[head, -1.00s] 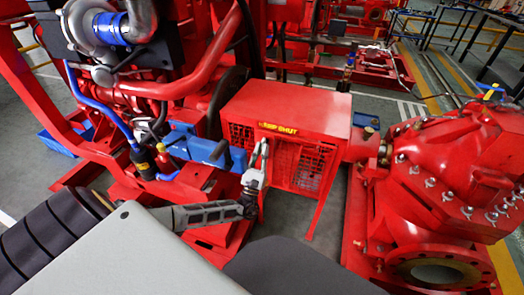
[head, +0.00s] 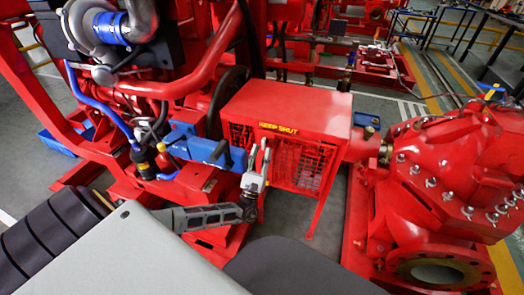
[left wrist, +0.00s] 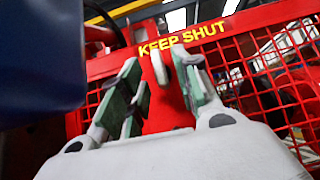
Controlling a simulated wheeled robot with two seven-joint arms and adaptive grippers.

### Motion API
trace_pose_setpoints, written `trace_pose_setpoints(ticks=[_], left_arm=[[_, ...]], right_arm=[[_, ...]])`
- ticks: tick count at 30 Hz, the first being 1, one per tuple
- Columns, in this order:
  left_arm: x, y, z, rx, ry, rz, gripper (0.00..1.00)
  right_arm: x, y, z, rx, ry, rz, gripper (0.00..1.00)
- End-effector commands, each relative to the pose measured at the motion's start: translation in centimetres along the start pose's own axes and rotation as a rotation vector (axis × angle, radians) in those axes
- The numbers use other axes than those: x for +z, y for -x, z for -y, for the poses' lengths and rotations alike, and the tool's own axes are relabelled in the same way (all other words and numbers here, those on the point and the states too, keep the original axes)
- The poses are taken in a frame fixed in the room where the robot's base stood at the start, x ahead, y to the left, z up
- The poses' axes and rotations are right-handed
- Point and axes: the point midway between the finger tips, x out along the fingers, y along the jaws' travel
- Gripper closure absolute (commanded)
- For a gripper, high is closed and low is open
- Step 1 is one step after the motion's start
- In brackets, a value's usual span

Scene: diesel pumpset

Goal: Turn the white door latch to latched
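The red mesh guard box (head: 285,105) carries yellow "KEEP SHUT" lettering on its front. My left gripper (head: 258,158) is in front of that face, just below the lettering, with its fingers apart. In the left wrist view, the left gripper (left wrist: 160,88) shows its two green-padded fingers spread. A small pale upright piece, apparently the white latch (left wrist: 158,68), shows on the red panel between the fingertips, below the lettering. I cannot tell whether a finger touches it. In the head view the latch cannot be made out. My right gripper is not in view.
A blue block (head: 208,150) stands left of the gripper, close to it. The red pump (head: 435,185) with its flange is to the right. The red engine frame (head: 75,120) fills the left. Grey floor shows below the guard box.

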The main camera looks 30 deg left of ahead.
Motion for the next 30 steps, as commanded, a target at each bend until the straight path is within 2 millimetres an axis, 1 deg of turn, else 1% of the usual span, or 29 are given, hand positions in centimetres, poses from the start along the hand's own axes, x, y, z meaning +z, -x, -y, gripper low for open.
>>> trace_pose_setpoints(ticks=[18,24,30], left_arm=[[-0.1,8.6,0.0,-0.001,-0.001,-0.003,0.68],[0.0,10.2,0.0,0.001,0.000,-0.001,0.68],[0.0,10.7,0.0,0.000,0.000,-0.001,0.68]], right_arm=[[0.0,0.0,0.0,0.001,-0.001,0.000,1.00],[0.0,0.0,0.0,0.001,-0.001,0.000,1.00],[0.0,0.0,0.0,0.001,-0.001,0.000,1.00]])
